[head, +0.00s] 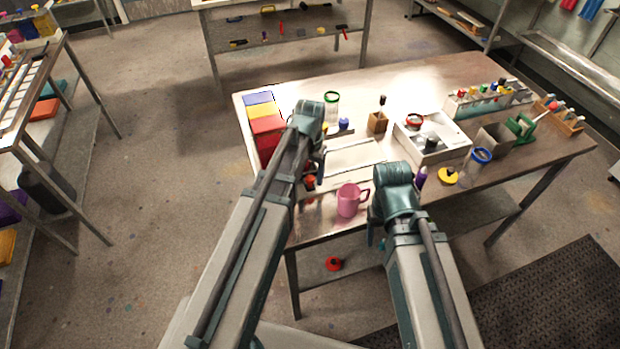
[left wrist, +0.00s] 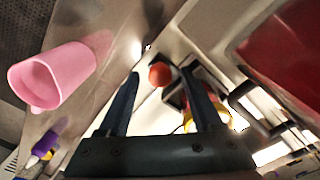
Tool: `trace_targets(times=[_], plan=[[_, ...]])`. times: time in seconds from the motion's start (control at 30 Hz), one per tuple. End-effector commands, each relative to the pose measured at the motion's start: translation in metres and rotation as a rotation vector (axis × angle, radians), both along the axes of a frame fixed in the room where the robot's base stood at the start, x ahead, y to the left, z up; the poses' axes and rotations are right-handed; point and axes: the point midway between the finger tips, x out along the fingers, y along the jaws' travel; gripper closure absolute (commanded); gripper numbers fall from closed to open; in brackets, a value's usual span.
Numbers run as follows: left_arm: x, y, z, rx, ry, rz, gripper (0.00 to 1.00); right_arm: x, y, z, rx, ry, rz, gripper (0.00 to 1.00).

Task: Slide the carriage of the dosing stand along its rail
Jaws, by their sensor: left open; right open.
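The dosing stand (head: 352,156) is a pale, low structure on the table; my left arm hides part of it. An orange-red knob (head: 310,182), apparently on its carriage, shows beside my left gripper (head: 318,168). In the left wrist view the round knob (left wrist: 160,75) appears between the fingertips of my open left gripper (left wrist: 161,70). I cannot tell whether either finger touches it. The carriage body and rail are hard to make out. My right gripper (head: 374,236) is by the table's front edge, right of the pink mug, its fingers mostly hidden by its wrist.
A pink mug (head: 348,201) stands near the front edge between my arms; it also shows in the left wrist view (left wrist: 52,78). Coloured bins (head: 266,124) stand at left. A white box (head: 450,146), a yellow lid (head: 448,176) and a blue-rimmed jar (head: 479,166) lie to the right.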

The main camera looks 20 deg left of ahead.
Motion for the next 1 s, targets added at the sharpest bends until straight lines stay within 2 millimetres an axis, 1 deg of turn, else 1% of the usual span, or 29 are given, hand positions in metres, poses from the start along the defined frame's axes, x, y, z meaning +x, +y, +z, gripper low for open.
trace_targets(times=[0.17, 0.2, 0.37, 0.5, 0.53, 0.57, 1.0], plan=[[0.0, 0.0, 0.0008, 0.0, 0.0, 0.0, 0.34, 0.0, 0.0, 0.0008, 0.0, 0.0, 0.0, 0.34], [0.0, 0.0, 0.0008, 0.0, 0.0, 0.0, 0.37, 0.0, 0.0, 0.0008, 0.0, 0.0, 0.0, 0.34], [0.0, 0.0, 0.0007, 0.0, 0.0, 0.0, 0.66, 0.0, -0.0001, 0.0007, 0.0, 0.0, 0.0, 0.34], [0.0, 0.0, 0.0007, 0.0, 0.0, 0.0, 0.91, 0.0, -0.0001, 0.0007, 0.0, 0.0, 0.0, 0.34], [0.0, 0.0, 0.0007, 0.0, 0.0, 0.0, 0.97, 0.0, -0.0001, 0.0007, 0.0, 0.0, 0.0, 0.34], [0.0, 0.0, 0.0007, 0.0, 0.0, 0.0, 1.0, 0.0, -0.0001, 0.0007, 0.0, 0.0, 0.0, 0.34], [0.0, 0.0, 0.0007, 0.0, 0.0, 0.0, 1.0, 0.0, 0.0, 0.0006, 0.0, 0.0, 0.0, 0.34]])
